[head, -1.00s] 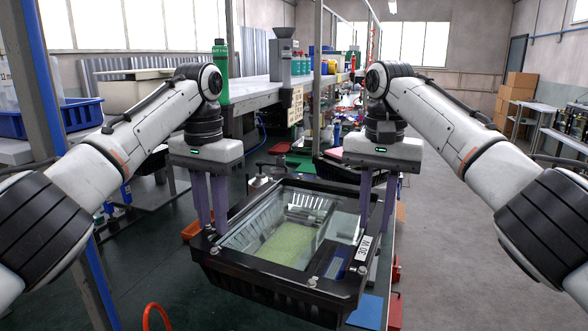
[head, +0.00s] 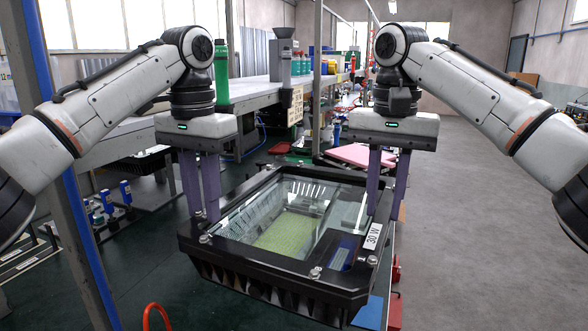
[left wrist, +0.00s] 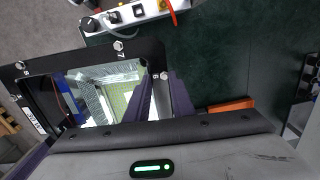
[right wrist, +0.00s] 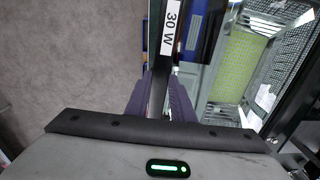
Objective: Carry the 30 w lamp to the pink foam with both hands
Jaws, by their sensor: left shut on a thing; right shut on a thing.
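The 30 W lamp (head: 262,272) is a black-framed floodlight housing with a glass front, a green-yellow LED panel and a white "30 W" label. It hangs in the air, glass side up, in the middle of the head view. My left gripper (head: 206,212) is shut on its left frame edge, and my right gripper (head: 382,212) is shut on its right frame edge near the label. The frame also shows in the left wrist view (left wrist: 94,55), and the label side in the right wrist view (right wrist: 170,65). The pink foam (head: 362,155) lies behind the lamp, partly hidden by my right gripper.
A long workbench (head: 250,88) with a green bottle (head: 221,72) and a grey hopper device runs away behind. A grey and blue post (head: 75,200) stands at the left. A red hoop (head: 157,316) is at the front. Open floor lies to the right.

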